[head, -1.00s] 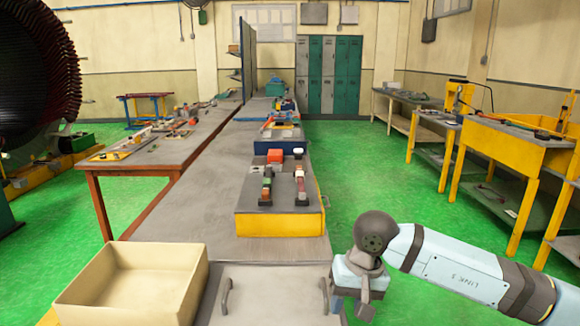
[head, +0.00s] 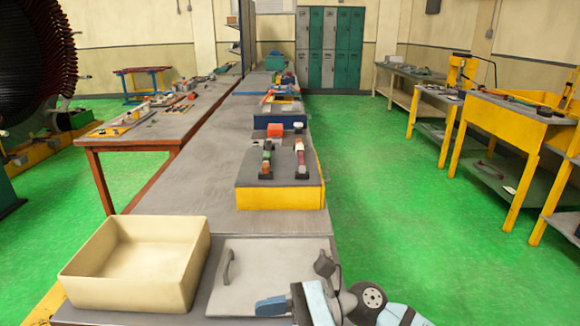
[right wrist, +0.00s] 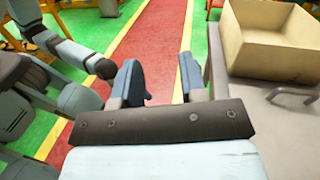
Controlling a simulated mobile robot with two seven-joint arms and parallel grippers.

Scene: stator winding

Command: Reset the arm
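My right arm comes in at the bottom right of the head view. Its gripper (head: 275,306) is low over the near end of the bench, with one blue finger showing beside the grey plate. In the right wrist view the two blue fingers of this gripper (right wrist: 159,68) stand well apart with nothing between them. My left gripper is in neither current view.
A cream open box (head: 140,265) stands on the bench, left of a grey plate (head: 262,278) with handles. A yellow-sided tool tray (head: 280,196) lies farther back. Yellow worktables (head: 520,125) stand at the right. Green floor (head: 400,225) between is clear.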

